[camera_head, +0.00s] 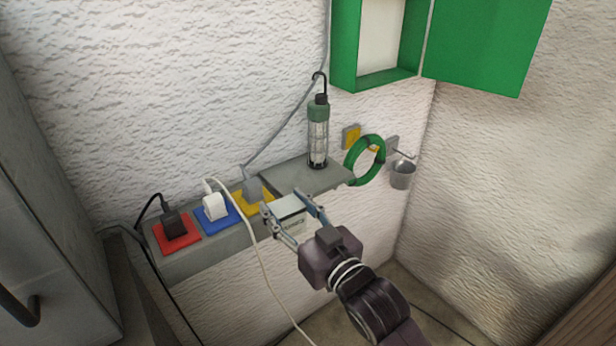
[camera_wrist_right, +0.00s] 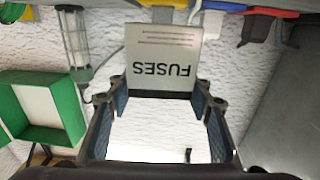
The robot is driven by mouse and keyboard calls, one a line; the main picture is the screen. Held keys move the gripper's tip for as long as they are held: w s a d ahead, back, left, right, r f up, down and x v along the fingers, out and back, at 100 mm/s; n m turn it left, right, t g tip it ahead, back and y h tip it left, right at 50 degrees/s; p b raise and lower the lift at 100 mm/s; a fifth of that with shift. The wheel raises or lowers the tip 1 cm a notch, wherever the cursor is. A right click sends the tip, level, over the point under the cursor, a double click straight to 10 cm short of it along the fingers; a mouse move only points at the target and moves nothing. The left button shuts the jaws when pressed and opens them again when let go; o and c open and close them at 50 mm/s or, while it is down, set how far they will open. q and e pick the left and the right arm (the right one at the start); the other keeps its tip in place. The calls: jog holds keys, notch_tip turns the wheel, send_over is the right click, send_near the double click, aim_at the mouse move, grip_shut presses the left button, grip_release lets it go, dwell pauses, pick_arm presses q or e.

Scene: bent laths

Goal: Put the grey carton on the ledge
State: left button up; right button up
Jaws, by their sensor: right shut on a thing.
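The grey carton (camera_head: 289,214) is between the fingers of my right gripper (camera_head: 282,201), which is shut on it. In the right wrist view the carton (camera_wrist_right: 165,58) shows its pale face with "FUSES" upside down, and a finger of my gripper (camera_wrist_right: 160,100) stands on each side. The grey ledge (camera_head: 292,184) runs along the white wall. In the head view the carton overlaps the ledge's front edge; I cannot tell whether they touch. My left gripper is not in view.
On the ledge are a red plate (camera_head: 177,240), a blue plate (camera_head: 213,226) and a yellow plate (camera_head: 243,206) with plugs, and a work lamp (camera_head: 318,133) to the right. A white cable (camera_head: 255,255) hangs in front. A green cabinet (camera_head: 345,45) is above; a green coil (camera_head: 352,160) hangs right.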

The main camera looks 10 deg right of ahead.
jog(key=w+a, duration=0.1)
jog(key=w+r+n+y, duration=0.1)
jog(key=w, duration=0.1)
jog(key=w+a+r+y, duration=0.1)
jog(key=w, duration=0.1)
jog(key=shift+w+a+r+g+b, duration=0.25)
jog(key=shift+a+g+b, duration=0.1)
jog(key=shift+g, duration=0.05)
jog(key=w+d+r+h+b, duration=0.1)
jog(key=w+d+r, duration=0.3)
jog(key=w+r, duration=0.3)
jog(key=w+d+r+b, duration=0.1)
jog(key=w+d+r, duration=0.4)
jog(key=w+r, duration=0.25)
notch_tip(320, 180, down, 20)
jog(key=shift+w+a+r+p, duration=0.15)
jog(key=shift+r+p, duration=0.1)
jog(key=shift+p, duration=0.65)
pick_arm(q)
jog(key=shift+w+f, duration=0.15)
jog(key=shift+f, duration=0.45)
pick_arm(e)
jog(key=shift+f, duration=0.15)
